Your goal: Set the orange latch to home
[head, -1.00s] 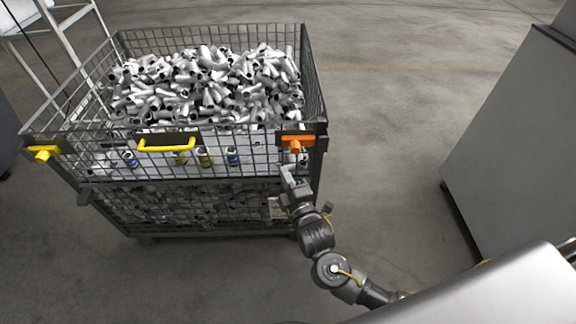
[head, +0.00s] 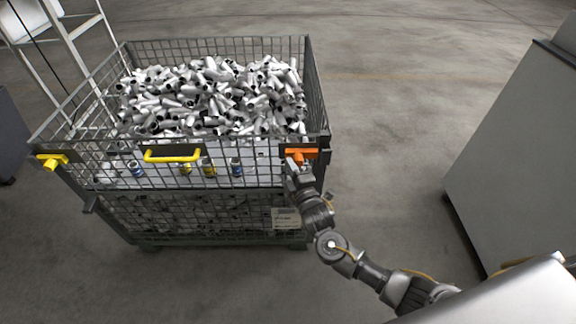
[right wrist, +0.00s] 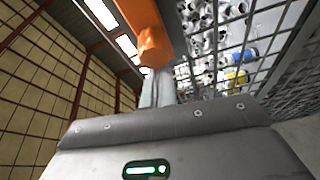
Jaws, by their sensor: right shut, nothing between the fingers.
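The orange latch (head: 303,154) sits at the upper right front corner of the wire mesh crate (head: 320,139). In the right wrist view the orange latch (right wrist: 152,42) fills the top middle, its rounded end just beyond my fingers. My right gripper (head: 291,163) is just in front of and below the latch, partly overlapping it in the head view. In the wrist view its fingers (right wrist: 158,88) are together and empty, close under the latch's end; I cannot tell whether they touch it. My left gripper does not show.
A yellow handle (head: 172,158) is at the crate's front middle and a yellow latch (head: 52,161) at its left corner. Silver pipe pieces (head: 210,95) fill the crate. A grey cabinet (head: 520,150) stands at the right, with open floor between.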

